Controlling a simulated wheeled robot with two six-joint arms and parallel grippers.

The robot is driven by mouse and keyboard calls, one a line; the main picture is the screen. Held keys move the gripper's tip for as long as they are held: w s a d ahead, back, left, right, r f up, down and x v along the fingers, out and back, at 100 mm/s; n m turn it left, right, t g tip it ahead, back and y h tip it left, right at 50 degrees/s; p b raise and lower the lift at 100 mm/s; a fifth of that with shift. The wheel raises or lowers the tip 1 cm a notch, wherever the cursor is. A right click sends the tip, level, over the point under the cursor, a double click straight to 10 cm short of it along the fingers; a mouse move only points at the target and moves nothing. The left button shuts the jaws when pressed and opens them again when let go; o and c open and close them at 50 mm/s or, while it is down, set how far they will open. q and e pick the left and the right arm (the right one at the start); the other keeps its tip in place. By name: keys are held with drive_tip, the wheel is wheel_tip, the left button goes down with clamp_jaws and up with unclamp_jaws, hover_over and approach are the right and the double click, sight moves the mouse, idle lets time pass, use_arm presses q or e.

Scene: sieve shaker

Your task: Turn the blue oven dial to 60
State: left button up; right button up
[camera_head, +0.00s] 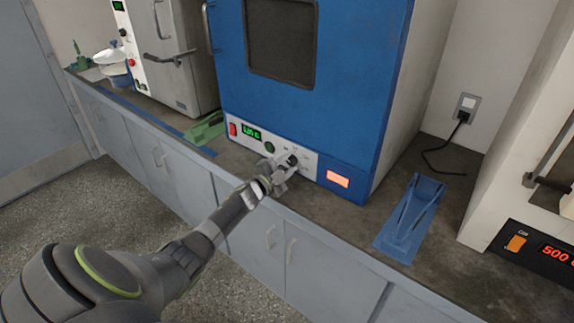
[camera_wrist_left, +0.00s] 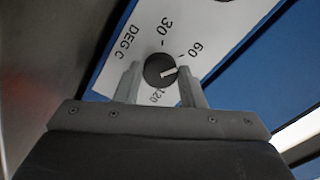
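The blue oven (camera_head: 330,120) stands on the counter, with a white control panel at its lower front. Its dark round dial (camera_head: 292,160) is partly hidden by my left gripper (camera_head: 280,172). The dial also shows in the left wrist view (camera_wrist_left: 157,69). Its white pointer line points right, a little below the 60 mark, between 60 and 120. My left gripper (camera_wrist_left: 159,80) has one finger on each side of the dial. The fingers are apart, with small gaps seeming to show beside the dial; contact is unclear. My right gripper is not in view.
An orange-lit label (camera_head: 338,179) is to the right. A blue holder (camera_head: 408,222) and a green holder (camera_head: 205,129) flank the oven.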

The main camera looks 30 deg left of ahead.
use_arm(q)
drive_tip(key=o, duration=0.3)
drive_tip(key=shift+o, duration=0.2)
drive_tip(key=shift+s, duration=0.5)
drive_tip(key=s+a+b, duration=0.1)
drive_tip(key=s+b, duration=0.1)
drive_tip(key=s, duration=1.4)
drive_tip(key=shift+s+a+b, duration=0.2)
drive_tip(key=shift+b, duration=0.15)
